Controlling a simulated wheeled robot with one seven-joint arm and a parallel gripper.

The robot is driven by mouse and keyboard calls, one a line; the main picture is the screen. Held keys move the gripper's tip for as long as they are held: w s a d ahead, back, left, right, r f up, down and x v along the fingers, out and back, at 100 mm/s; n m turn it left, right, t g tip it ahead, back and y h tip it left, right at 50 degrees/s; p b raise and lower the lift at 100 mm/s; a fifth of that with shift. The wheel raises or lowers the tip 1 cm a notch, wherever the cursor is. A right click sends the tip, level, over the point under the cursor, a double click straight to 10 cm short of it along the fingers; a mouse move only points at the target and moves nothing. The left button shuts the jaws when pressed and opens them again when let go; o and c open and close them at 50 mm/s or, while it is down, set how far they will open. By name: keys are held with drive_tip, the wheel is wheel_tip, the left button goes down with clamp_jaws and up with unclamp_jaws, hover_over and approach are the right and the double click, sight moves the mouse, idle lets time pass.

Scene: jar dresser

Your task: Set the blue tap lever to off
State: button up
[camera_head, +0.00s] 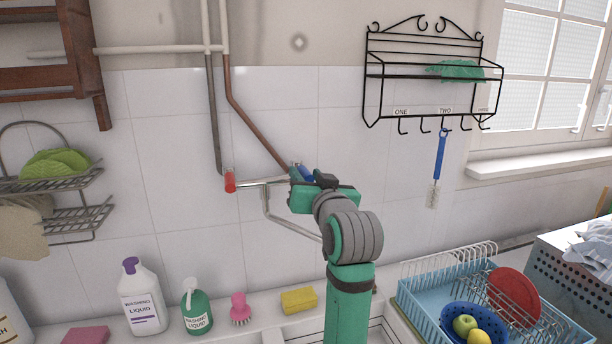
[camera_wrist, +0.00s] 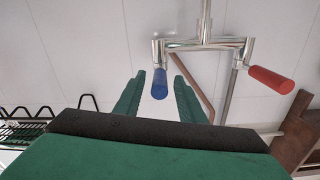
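The wall tap (camera_wrist: 204,45) is chrome, with a blue lever at one end and a red lever at the other. In the wrist view the blue lever (camera_wrist: 160,84) points toward the camera, between the two fingertips of my gripper (camera_wrist: 160,77). The fingers are open, with a gap visible on both sides of the lever. In the head view my gripper (camera_head: 298,174) is at the right end of the tap, and only a bit of the blue lever (camera_head: 306,172) shows past it. The red lever (camera_head: 230,181) is at the left end.
A wire rack (camera_head: 425,88) with hooks hangs right of the tap. Below, bottles, a pink brush and a yellow sponge (camera_head: 299,300) line the sink's back ledge. A blue dish rack (camera_head: 430,290) stands at right. Copper and grey pipes run up the tiled wall.

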drive_tip(key=s+d, duration=0.1)
drive_tip(key=s, duration=0.8)
drive_tip(key=shift+s+d, duration=0.3)
drive_tip(key=shift+d, duration=0.1)
drive_tip(key=shift+w, duration=0.1)
